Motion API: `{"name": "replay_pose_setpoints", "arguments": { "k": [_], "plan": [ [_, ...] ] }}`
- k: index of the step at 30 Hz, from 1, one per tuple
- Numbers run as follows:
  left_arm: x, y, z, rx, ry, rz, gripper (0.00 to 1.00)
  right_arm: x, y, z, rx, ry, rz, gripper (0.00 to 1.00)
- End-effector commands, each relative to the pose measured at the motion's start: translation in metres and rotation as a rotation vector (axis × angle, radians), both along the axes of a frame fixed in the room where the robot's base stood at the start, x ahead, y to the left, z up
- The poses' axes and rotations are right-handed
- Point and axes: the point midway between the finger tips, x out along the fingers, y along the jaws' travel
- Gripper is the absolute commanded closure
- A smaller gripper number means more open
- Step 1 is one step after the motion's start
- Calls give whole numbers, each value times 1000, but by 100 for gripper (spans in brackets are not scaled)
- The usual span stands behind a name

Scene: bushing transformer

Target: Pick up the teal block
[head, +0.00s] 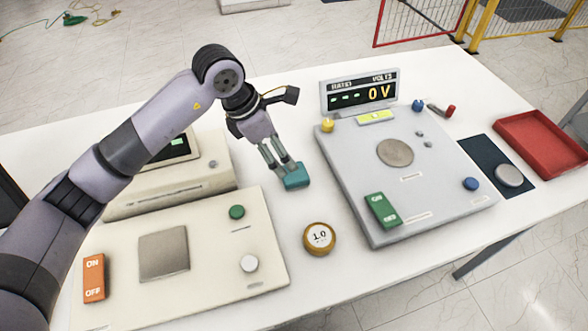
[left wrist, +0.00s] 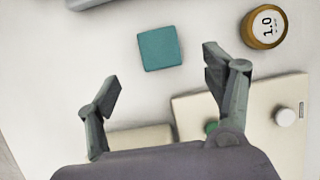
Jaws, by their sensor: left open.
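The teal block (head: 296,177) lies on the white table between the cream panel and the grey voltage unit. My left gripper (head: 277,165) is above and just behind it in the head view, with its fingertips overlapping the block's far edge there. In the left wrist view the block (left wrist: 160,48) lies beyond the open fingertips (left wrist: 160,75), with nothing between the fingers and a gap to the block. My left gripper is open and empty. My right gripper is in neither view.
A round brass 1.0 piece (head: 319,238) stands in front of the block. The cream panel (head: 200,285) with switches is at left, the grey unit (head: 440,190) reading 0 V at right. A red tray (head: 541,143) and dark mat (head: 483,150) lie at the far right.

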Motion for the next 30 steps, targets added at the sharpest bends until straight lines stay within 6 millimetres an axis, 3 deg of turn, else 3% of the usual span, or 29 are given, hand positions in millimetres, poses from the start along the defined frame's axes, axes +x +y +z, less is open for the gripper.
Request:
{"name": "replay_pose_setpoints", "arguments": {
  "k": [4, 14, 21, 30],
  "plan": [
    [3, -11, -25, 0, 5, 0, 25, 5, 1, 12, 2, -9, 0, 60],
    [5, -18, -50, -1, 5, 1, 25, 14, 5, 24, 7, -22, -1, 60],
    [8, -27, -84, -3, 4, 1, 25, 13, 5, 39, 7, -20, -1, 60],
    [10, -29, -93, -1, 0, 0, 25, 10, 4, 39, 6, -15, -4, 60]
  ]
}}
